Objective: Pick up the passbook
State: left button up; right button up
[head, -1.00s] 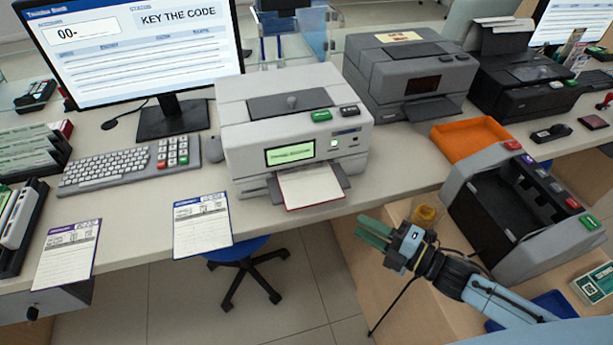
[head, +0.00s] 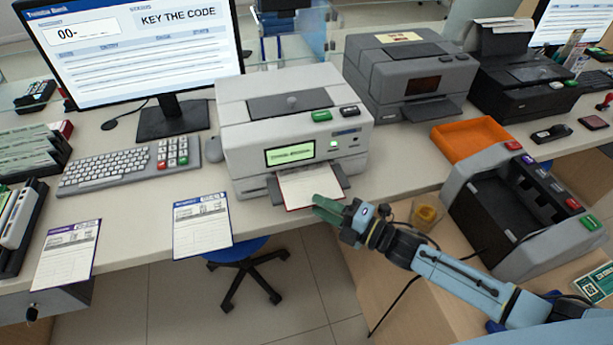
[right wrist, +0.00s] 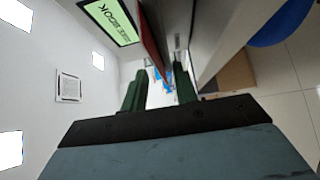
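The passbook (head: 304,186), an open white page with a dark red edge, sticks out of the front slot of the light grey passbook printer (head: 292,133). Its rear part is hidden inside. My right gripper (head: 319,208) has green fingers and is at the book's front right corner in the head view. The passbook's red cover (right wrist: 152,40) shows edge-on just beyond the tips, roughly in line with the gap. I cannot tell whether they touch. My left gripper is not in view.
Two printed slips (head: 202,226) lie at the counter's front edge, left of the printer. An orange tray (head: 470,138) and a grey machine (head: 525,215) with coloured buttons stand to the right.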

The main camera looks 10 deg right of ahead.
jog(key=shift+x, duration=1.05)
grip_shut()
jog(key=shift+r, duration=0.1)
jog(key=shift+r, duration=0.2)
jog(key=s+p, duration=0.1)
jog(key=s, duration=1.7)
jog(key=shift+d, duration=0.35)
